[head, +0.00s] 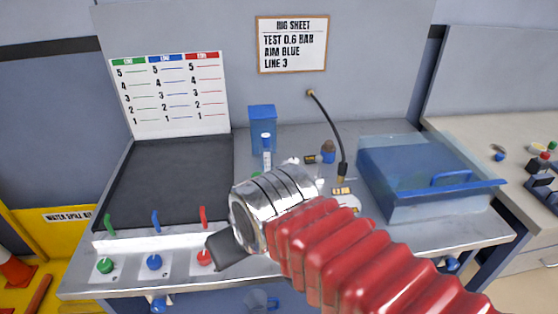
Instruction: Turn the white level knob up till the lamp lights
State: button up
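I cannot make out the white level knob or the lamp for sure in the head view; my arm covers part of the bench. A small pale round part (350,201) shows just behind my red sleeve, but I cannot tell what it is. My gripper (222,254) is a dark grey shape at the end of the silver wrist, pointing left. It is beside the red knob (204,258) at the bench's front edge; I cannot tell whether they touch. Its fingers are not seen apart.
A green knob (105,265) and a blue knob (154,262) sit left of the red one, with coloured levers behind. The dark panel (170,180) is bare.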

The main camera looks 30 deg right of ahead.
aim_at(294, 159)
jog(key=u, duration=0.35)
jog(key=k, duration=0.9)
jog(key=u, duration=0.6)
jog(key=k, duration=0.45)
jog(key=z, duration=0.4)
jog(key=i, duration=0.75)
jog(key=z, duration=1.05)
jog(key=i, duration=1)
jog(key=z, duration=0.4)
